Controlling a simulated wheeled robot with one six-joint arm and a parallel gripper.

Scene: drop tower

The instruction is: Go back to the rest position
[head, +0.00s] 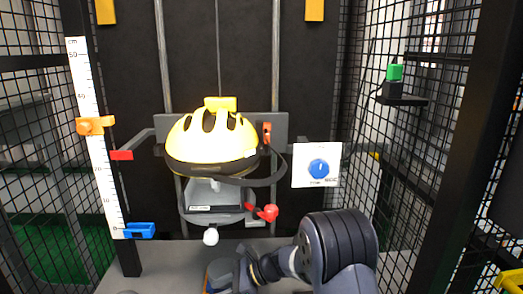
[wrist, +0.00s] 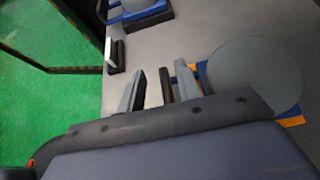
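My gripper (wrist: 153,86) shows in the wrist view with its two fingers apart and a narrow empty gap between them, over the grey base plate (wrist: 225,38). In the head view my arm is low at the bottom, right of centre, and the fingers are not clear there. The yellow helmet (head: 212,140) sits on the carriage of the drop tower, well above and apart from my gripper.
A grey disc (wrist: 254,76) on a blue and orange base lies right of the fingers. A ruler (head: 92,150) with an orange marker (head: 95,126) stands left. A dial panel (head: 317,165) hangs right of the helmet. Mesh walls (head: 440,150) flank both sides.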

